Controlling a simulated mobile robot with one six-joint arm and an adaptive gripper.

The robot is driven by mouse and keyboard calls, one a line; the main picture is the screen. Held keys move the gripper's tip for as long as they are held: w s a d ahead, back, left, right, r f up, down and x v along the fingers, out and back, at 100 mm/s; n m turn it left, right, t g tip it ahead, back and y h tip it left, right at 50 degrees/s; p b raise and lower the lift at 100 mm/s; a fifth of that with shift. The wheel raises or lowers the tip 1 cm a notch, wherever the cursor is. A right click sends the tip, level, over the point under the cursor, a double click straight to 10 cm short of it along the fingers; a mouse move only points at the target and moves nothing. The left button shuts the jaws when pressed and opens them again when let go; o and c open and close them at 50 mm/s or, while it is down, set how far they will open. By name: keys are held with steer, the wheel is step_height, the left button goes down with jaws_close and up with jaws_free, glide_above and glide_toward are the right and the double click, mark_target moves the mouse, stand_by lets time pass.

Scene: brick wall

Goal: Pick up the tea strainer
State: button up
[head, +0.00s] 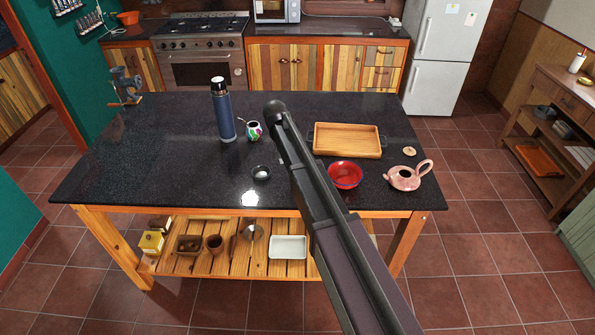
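I cannot clearly make out the tea strainer in the head view. A small dark round dish with a pale, shiny inside (261,173) sits near the front middle of the dark table; it is too small to tell whether it is the strainer. A round metal utensil (251,232) on the lower shelf is also too small to identify. A pink teapot (404,179) stands uncovered at the right, with its apparent lid (409,151) behind it. My arm crosses the picture centre, and my gripper does not show.
The lower shelf holds a white tray (288,247). The table's left part is clear.

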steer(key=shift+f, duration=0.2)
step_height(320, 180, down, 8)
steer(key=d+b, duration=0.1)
steer(key=b, duration=0.7)
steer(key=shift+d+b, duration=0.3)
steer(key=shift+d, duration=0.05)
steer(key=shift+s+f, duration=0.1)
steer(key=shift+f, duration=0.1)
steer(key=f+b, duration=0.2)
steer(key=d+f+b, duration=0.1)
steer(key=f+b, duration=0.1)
steer(key=b, duration=0.1)
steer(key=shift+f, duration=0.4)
stand_by(0.8)
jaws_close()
